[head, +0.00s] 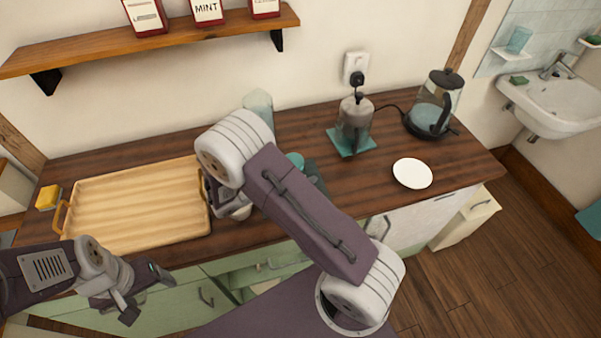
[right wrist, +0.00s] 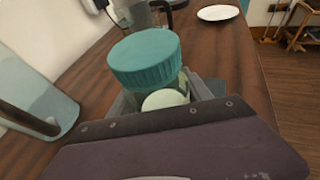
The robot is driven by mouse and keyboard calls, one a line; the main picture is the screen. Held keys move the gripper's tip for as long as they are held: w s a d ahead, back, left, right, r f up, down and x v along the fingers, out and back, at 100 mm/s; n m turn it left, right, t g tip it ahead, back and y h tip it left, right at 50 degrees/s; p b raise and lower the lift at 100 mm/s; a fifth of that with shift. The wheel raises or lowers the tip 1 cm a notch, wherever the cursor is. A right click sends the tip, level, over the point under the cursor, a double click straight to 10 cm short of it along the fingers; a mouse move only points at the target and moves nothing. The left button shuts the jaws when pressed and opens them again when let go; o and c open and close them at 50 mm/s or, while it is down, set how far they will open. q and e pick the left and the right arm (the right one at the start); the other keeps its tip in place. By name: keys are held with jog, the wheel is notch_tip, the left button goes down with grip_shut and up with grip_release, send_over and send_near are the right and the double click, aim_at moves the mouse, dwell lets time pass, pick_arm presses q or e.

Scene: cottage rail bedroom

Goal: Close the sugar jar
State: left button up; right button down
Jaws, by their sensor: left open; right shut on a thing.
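The sugar jar with its teal ribbed lid (right wrist: 145,58) stands in front of my right gripper (right wrist: 160,96) in the right wrist view. The jar's body is mostly hidden below the lid; a pale round patch (right wrist: 166,99) shows between the fingers. My right gripper is shut around the body, below the lid. I cannot tell how firmly the lid is seated. In the head view only a bit of the teal lid (head: 295,159) shows past my right arm. My left gripper (head: 142,291) is open and empty, low in front of the counter at left.
A wooden tray (head: 135,205) and yellow sponge (head: 48,197) are at left. A clear glass vessel (head: 259,103) stands near the wall. A dispenser on a teal mat (head: 350,141), a kettle (head: 434,104) and a white plate (head: 412,173) are at right.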

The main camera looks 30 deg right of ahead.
jog(key=shift+f, duration=0.1)
jog(key=shift+c, duration=2.3)
grip_release()
jog(key=shift+r, duration=0.25)
jog(key=v, duration=1.2)
jog(key=shift+f, duration=0.1)
